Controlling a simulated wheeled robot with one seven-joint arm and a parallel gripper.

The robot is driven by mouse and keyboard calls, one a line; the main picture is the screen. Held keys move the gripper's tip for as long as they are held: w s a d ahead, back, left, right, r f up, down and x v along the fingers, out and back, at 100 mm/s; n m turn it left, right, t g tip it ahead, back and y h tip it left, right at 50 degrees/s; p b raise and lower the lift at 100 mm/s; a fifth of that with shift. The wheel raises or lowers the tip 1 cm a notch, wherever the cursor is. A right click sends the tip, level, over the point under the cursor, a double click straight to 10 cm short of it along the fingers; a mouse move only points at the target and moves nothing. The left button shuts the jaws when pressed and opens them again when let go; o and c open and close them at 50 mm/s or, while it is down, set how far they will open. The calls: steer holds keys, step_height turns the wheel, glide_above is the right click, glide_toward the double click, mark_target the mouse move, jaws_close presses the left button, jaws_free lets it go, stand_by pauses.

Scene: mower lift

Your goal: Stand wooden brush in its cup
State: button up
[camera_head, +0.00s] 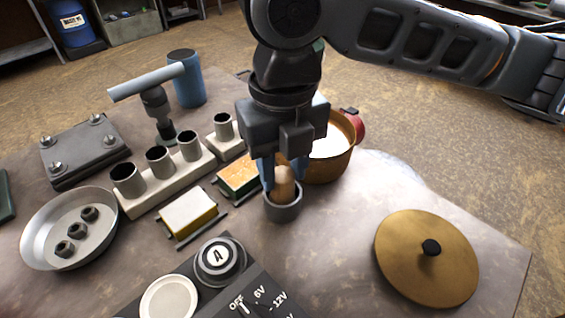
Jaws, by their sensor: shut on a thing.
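My gripper (283,175) points down over the middle of the table, its blue fingers shut on the wooden brush (284,188). The brush's tan rounded handle shows between the fingers. It looks upright, with its lower end inside a small dark grey cup (282,210). The cup stands on the table. The bottom of the brush is hidden by the cup wall, so I cannot tell whether it touches the cup's floor.
An orange pot (338,150) with white contents stands close behind the gripper. Sponges (188,214) lie left of the cup, beside a block with grey tubes (160,185). A brass lid (425,262) lies right. A control panel (235,285) is in front. A metal bowl (70,228) holds nuts.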

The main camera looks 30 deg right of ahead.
mark_target(283, 174)
steer(key=shift+f+b, duration=0.4)
steer(key=shift+f, duration=0.2)
steer(key=o, duration=0.7)
steer(key=shift+c, duration=0.2)
steer(key=shift+r, duration=0.1)
step_height(283, 174, up, 11)
steer(key=p, duration=0.8)
steer(key=shift+p, duration=0.4)
